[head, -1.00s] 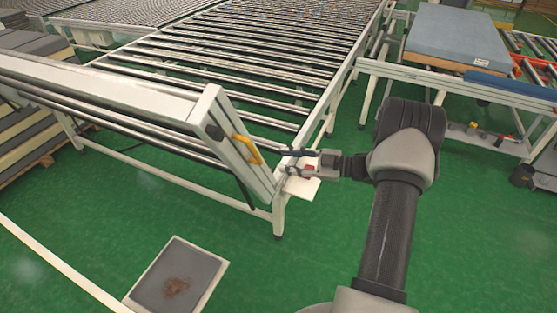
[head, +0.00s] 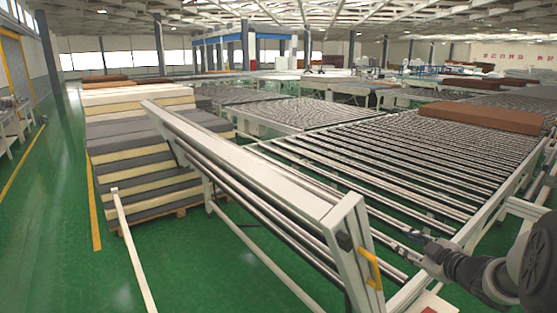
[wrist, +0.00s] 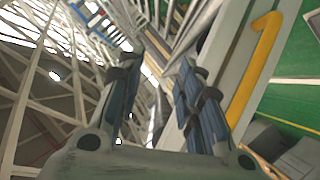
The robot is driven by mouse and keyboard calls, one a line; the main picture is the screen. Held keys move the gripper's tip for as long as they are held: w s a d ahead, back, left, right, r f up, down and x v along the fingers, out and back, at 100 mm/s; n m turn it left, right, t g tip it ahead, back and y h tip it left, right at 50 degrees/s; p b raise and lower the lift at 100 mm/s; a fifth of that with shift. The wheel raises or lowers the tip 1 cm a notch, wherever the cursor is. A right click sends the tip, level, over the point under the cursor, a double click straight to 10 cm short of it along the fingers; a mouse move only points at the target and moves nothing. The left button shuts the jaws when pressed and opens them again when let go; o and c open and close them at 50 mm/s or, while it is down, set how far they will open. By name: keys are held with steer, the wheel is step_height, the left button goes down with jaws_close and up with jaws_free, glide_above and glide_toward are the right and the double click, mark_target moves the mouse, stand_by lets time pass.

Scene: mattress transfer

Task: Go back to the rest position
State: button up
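My gripper (head: 408,246) is at the right of the head view, over the near right side of the roller conveyor (head: 420,150). In the wrist view its two fingers (wrist: 163,58) stand apart with nothing held between them. A yellow handle (head: 370,268) is on the end post of the white tilted frame (head: 290,180), to the left of my gripper. The yellow handle also shows in the wrist view (wrist: 254,66), just right of the fingers, apart from them.
A tall stack of mattresses (head: 150,150) stands on a pallet at the left. A brown mattress (head: 485,115) lies on the far right rollers. A white rail (head: 132,250) rises at the front left. Green floor (head: 60,230) is clear at the far left.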

steer(key=s+a+r+m+g+h+b, duration=0.1)
steer(key=s+a+r+m+h+b, duration=0.25)
steer(key=s, duration=0.25)
steer(key=s+a+r+m+g+h+b, duration=0.2)
steer(key=s+a+m+h, duration=0.15)
steer(key=s, duration=0.25)
steer(key=s+a+f+m+g+y+b, duration=0.1)
steer(key=s+a+f, duration=0.3)
steer(key=s, duration=0.5)
steer(key=s+a+f+m+g+y+b, duration=0.1)
steer(key=s+a+f+g, duration=0.2)
steer(key=s, duration=0.6)
steer(key=s+a+f+m+g+y+b, duration=0.1)
steer(key=s+a+f+g+b, duration=0.1)
steer(key=s+a+f, duration=0.3)
steer(key=s+a, duration=0.2)
steer(key=s, duration=0.2)
steer(key=shift+a+m+y, duration=0.3)
steer(key=shift+a+m, duration=0.05)
steer(key=shift+m, duration=0.05)
steer(key=shift+w+d, duration=0.1)
